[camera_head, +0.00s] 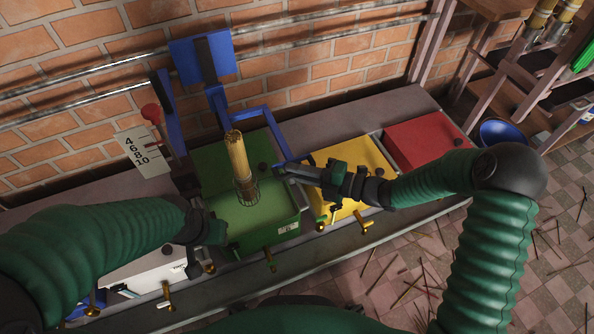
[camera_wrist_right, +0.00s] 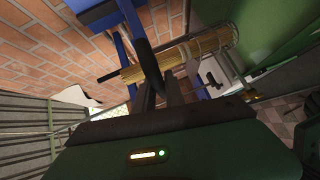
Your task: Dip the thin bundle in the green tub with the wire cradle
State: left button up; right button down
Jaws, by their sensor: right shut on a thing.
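The green tub (camera_head: 265,222) stands mid-row against the brick wall. The thin tan bundle (camera_head: 237,155) stands nearly upright over it, its lower end inside the wire cradle (camera_head: 246,191). I cannot tell whether the cradle touches the tub's liquid. The bundle (camera_wrist_right: 175,60) and cradle (camera_wrist_right: 215,40) also show in the right wrist view. My right gripper (camera_head: 284,170) is right of the bundle, shut on the end of a blue bar (camera_head: 277,137) of the frame behind the tub. My left gripper (camera_head: 212,232) is at the tub's left front; its jaws are unclear.
A yellow tub (camera_head: 360,155) and a red tub (camera_head: 425,142) stand to the right, a white one (camera_head: 140,275) to the left. Brass taps line the front. Sticks litter the tiled floor at right.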

jog(key=shift+s+f, duration=0.1)
jog(key=shift+f, duration=0.1)
notch_tip(320, 180, down, 15)
jog(key=b, duration=0.8)
jog(key=shift+f+b, duration=0.15)
jog(key=shift+b, duration=0.25)
jog(key=shift+s+f, duration=0.1)
jog(key=shift+f, duration=0.05)
jog(key=c, duration=1.5)
grip_release()
jog(key=shift+o, duration=0.5)
